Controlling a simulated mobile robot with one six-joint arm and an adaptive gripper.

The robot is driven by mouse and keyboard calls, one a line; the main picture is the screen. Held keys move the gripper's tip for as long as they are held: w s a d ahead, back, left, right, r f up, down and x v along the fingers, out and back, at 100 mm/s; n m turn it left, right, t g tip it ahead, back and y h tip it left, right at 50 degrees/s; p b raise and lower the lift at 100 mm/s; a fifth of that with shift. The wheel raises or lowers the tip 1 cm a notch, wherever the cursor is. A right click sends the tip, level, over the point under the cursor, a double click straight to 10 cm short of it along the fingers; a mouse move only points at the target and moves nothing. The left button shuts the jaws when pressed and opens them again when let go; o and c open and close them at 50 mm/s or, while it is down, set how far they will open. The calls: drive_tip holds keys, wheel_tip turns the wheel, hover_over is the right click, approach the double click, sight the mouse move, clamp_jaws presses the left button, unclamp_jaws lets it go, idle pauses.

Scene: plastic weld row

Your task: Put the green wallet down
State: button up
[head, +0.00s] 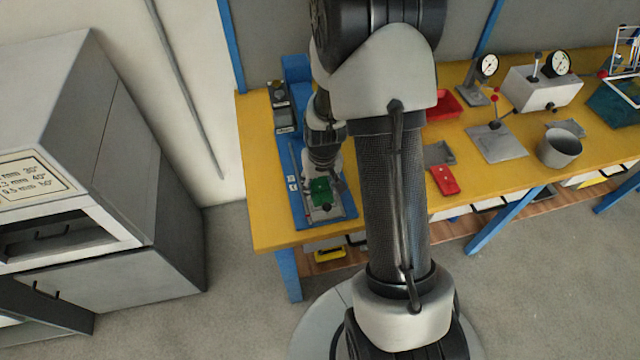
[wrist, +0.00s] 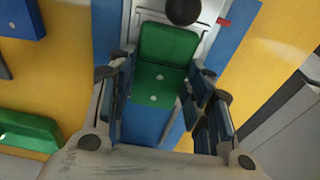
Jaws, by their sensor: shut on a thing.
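The green wallet (head: 319,192) is between the fingers of my gripper (head: 323,182), over the front part of a blue fixture (head: 297,180) at the left end of the yellow table. In the wrist view the wallet (wrist: 168,45) shows as two green panels with a crease and pale round spots. The fingers of my gripper (wrist: 165,78) are on its two sides, shut on it. I cannot tell whether its underside touches the fixture. A pale plate (wrist: 205,14) and a dark round knob (wrist: 183,10) are at its far end.
A green tray (wrist: 28,130) is at the left of the wrist view. Right of my arm are a red item (head: 445,181), a grey plate (head: 496,144), a grey cup (head: 560,147) and gauges. A grey cabinet (head: 120,150) stands left of the table.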

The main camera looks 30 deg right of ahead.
drive_tip(key=shift+f, duration=0.15)
drive_tip(key=o, duration=1.1)
drive_tip(key=shift+c, duration=0.2)
wheel_tip(320, 180, up, 12)
drive_tip(key=s+p, duration=0.2)
drive_tip(key=p, duration=0.2)
wheel_tip(320, 180, up, 12)
drive_tip(key=n+t, duration=0.1)
hover_over(322, 193)
drive_tip(key=s+a, duration=0.5)
drive_tip(key=a, duration=0.1)
drive_tip(key=s+a+r+n+t, duration=0.1)
drive_tip(key=s+a+r, duration=0.2)
drive_tip(key=s, duration=0.3)
drive_tip(key=s+a+r+n, duration=0.1)
drive_tip(key=s+a+r, duration=0.2)
drive_tip(key=s+r, duration=0.2)
drive_tip(key=shift+s+r+t, duration=0.25)
drive_tip(key=shift+s+t, duration=0.15)
drive_tip(key=shift+s, duration=0.6)
